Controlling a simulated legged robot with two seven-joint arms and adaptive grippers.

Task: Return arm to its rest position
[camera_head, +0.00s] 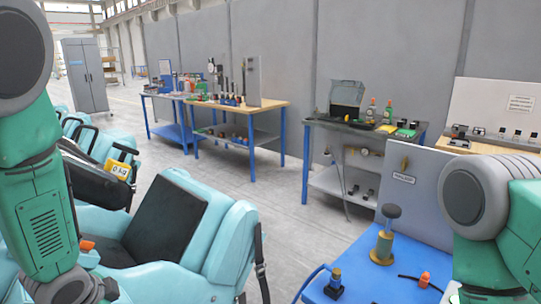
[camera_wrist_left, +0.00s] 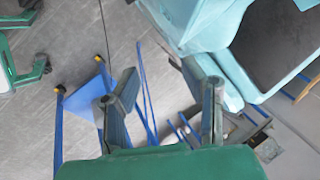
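My left arm (camera_head: 45,200) hangs down along the left side of the head view, green and grey. Its gripper shows in the left wrist view (camera_wrist_left: 166,95): two grey fingers spread wide apart with nothing between them, above the grey floor. My right arm (camera_head: 490,205) is bent at the right edge of the head view; its gripper is out of view. A turquoise coaster train seat (camera_head: 225,235) with a black back panel stands beside my left arm. Turquoise train parts also show at the top of the left wrist view (camera_wrist_left: 205,25).
A blue table (camera_head: 400,290) with a brass-coloured fixture (camera_head: 382,247) and a grey panel stands near my right arm. Workbenches with tools (camera_head: 265,106) line the back wall, and a grey cabinet (camera_head: 85,75) stands far left. Floor (camera_head: 285,215) between train and benches is clear.

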